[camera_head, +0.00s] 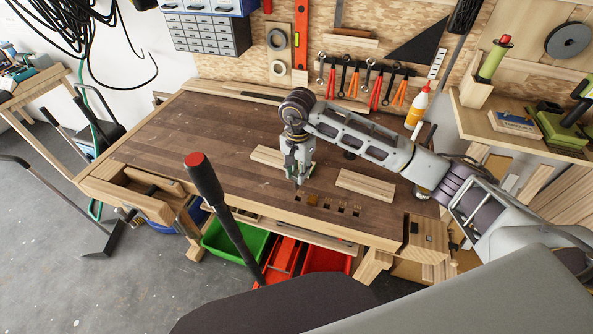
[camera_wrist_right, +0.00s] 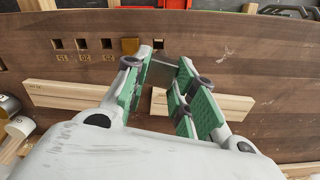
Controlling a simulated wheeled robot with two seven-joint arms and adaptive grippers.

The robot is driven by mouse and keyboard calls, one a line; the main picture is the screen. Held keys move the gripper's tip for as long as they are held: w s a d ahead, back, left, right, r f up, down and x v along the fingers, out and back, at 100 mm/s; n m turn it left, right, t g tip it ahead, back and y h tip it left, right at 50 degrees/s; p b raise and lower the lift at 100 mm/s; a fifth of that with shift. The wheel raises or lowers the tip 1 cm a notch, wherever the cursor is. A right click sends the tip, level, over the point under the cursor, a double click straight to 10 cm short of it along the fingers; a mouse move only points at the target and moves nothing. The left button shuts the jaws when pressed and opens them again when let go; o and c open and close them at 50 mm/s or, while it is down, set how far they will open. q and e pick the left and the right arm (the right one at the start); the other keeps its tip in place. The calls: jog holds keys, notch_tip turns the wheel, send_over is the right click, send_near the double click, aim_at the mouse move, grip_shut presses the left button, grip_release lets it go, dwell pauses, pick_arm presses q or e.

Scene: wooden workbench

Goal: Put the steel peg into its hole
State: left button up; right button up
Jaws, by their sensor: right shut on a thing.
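My right gripper (camera_head: 299,178) points down over the front part of the wooden workbench (camera_head: 190,125). In the right wrist view its green-padded fingers (camera_wrist_right: 167,66) are shut on the steel peg (camera_wrist_right: 161,64), a grey piece showing between the fingertips. The fingers cover part of the peg, and I cannot tell how far its lower end is from the bench. Square holes (camera_wrist_right: 82,44) run in a row along the bench's front edge, with markings beside them. A light brown wooden piece (camera_wrist_right: 130,45) fills one hole, close to the fingers. My left gripper is not in view.
A pale wooden board (camera_head: 364,186) lies right of the gripper, and another (camera_head: 268,157) lies behind it. Green (camera_head: 236,238) and red (camera_head: 325,259) bins sit below the front edge. Tools hang on the back wall. The bench's left half is mostly clear.

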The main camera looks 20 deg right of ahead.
jog(key=shift+d+n, duration=0.15)
jog(key=shift+n, duration=1.35)
jog(key=shift+f, duration=0.2)
jog(key=shift+f+b, duration=0.8)
jog(key=shift+f, duration=1.3)
jog(key=shift+s+b, duration=0.1)
jog(key=shift+b, duration=0.2)
jog(key=shift+f+b, duration=2.35)
jog(key=shift+f, duration=0.25)
jog(key=o, duration=1.1)
